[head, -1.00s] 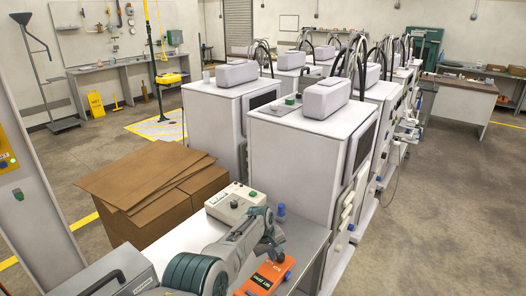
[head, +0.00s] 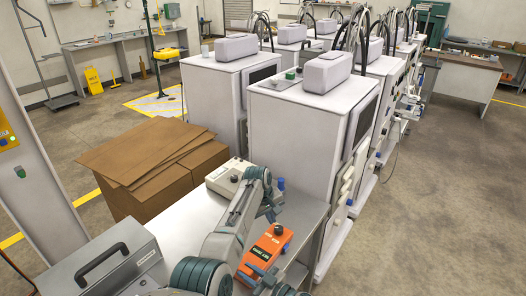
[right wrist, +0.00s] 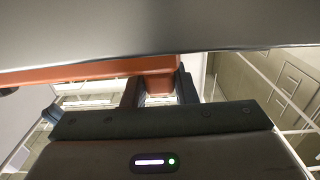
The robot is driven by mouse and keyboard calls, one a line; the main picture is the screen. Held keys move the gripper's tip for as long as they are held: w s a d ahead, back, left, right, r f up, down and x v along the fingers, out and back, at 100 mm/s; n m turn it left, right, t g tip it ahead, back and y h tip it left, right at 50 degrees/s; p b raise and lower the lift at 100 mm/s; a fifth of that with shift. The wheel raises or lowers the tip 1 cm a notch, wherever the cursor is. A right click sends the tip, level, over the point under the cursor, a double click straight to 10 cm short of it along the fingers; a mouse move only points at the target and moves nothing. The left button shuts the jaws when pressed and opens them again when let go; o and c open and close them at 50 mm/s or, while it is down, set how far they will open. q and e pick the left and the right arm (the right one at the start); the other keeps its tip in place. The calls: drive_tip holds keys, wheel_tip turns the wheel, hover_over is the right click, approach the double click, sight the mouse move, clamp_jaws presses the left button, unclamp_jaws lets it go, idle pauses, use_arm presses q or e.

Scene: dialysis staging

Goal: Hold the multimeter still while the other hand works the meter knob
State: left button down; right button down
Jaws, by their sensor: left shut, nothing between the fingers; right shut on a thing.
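The orange multimeter (head: 265,249) lies on the grey bench top in the head view, with a black label and a dark knob (head: 278,230) at its far end. My left gripper (head: 273,212) is shut and empty, just beyond and above the knob; a gap to the knob is hard to judge. My right gripper (head: 264,275) is shut on the near end of the multimeter. In the right wrist view the multimeter's orange body (right wrist: 110,70) crosses the top, with the dark right fingers (right wrist: 155,92) against it. The fingertips are partly hidden there.
A cream box with knobs (head: 230,177) and a blue-capped item (head: 281,184) stand at the bench's back. A grey case (head: 105,262) is at left. Cardboard boxes (head: 150,160) and white dialysis machines (head: 305,130) crowd behind the bench (head: 310,215). Open floor lies right.

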use_arm(q)
drive_tip(key=shift+r, duration=0.3)
use_arm(e)
drive_tip(key=c, duration=0.8)
unclamp_jaws()
drive_tip(key=shift+c, duration=0.2)
drive_tip(key=shift+d, duration=0.15)
use_arm(q)
drive_tip(key=shift+f+b, duration=0.65)
drive_tip(key=shift+f, duration=0.05)
use_arm(e)
drive_tip(key=shift+v, duration=3.25)
use_arm(q)
drive_tip(key=shift+f, duration=0.15)
use_arm(e)
drive_tip(key=shift+s+d, duration=0.45)
drive_tip(key=shift+d, duration=0.05)
